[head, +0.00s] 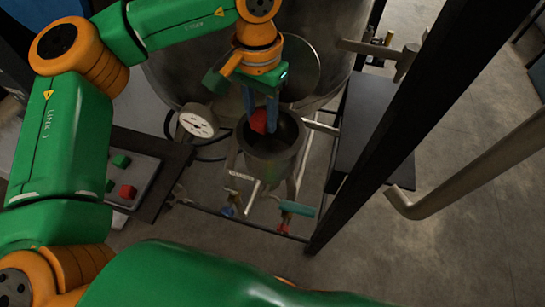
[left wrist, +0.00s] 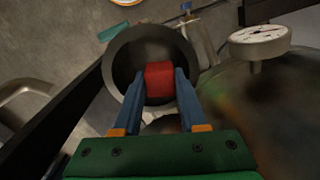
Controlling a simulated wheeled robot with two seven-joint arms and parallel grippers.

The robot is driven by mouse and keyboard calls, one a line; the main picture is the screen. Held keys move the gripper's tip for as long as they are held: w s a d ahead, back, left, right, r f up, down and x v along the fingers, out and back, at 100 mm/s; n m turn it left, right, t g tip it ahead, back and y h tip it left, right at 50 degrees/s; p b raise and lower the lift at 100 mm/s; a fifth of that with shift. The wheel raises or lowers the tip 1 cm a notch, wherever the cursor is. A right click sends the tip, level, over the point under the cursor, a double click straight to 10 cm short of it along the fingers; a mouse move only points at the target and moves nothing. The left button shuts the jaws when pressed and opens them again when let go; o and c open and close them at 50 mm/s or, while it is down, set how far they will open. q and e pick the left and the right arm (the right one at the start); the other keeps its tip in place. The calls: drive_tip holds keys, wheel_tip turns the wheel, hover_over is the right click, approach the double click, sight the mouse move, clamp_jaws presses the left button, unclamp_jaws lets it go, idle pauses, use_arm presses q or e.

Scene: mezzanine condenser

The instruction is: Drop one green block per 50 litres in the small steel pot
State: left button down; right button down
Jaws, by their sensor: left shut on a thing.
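My left gripper (head: 260,112) points down over the small steel pot (head: 271,168) and is shut on a red block (head: 258,122). In the left wrist view, the red block (left wrist: 159,79) sits between the blue fingertips of the gripper (left wrist: 160,88), with the pot's round mouth (left wrist: 113,62) behind it. The block appears at or just above the pot's opening; its exact depth is unclear. A green block (head: 121,160) lies on a grey tray (head: 149,173) at the left. A second green piece (head: 109,185) shows there, partly hidden by my arm. My right gripper is not visible.
A white dial gauge (head: 198,122) stands left of the pot, its reading too small to tell. Another red block (head: 127,191) is on the tray. A large steel vessel (head: 335,35) stands behind. A black post (head: 420,125) and bent pipe (head: 470,165) are at the right.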

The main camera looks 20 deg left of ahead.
use_arm(q)
drive_tip(key=shift+w+f, duration=0.25)
drive_tip(key=shift+f, duration=0.55)
drive_tip(key=shift+w+f, duration=0.1)
drive_tip(key=shift+w, duration=0.45)
drive_tip(key=c, duration=0.8)
unclamp_jaws()
drive_tip(key=shift+c, duration=0.2)
drive_tip(key=o, duration=0.5)
drive_tip(key=shift+s, duration=0.35)
drive_tip(key=shift+c, duration=0.2)
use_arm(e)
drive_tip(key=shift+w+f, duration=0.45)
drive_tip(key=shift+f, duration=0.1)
use_arm(q)
drive_tip(key=shift+r, duration=0.25)
wheel_tip(320, 180, up, 6)
drive_tip(key=shift+r+b, duration=0.1)
drive_tip(key=shift+b, duration=0.35)
drive_tip(key=shift+s+r, duration=0.1)
drive_tip(key=shift+r, duration=0.3)
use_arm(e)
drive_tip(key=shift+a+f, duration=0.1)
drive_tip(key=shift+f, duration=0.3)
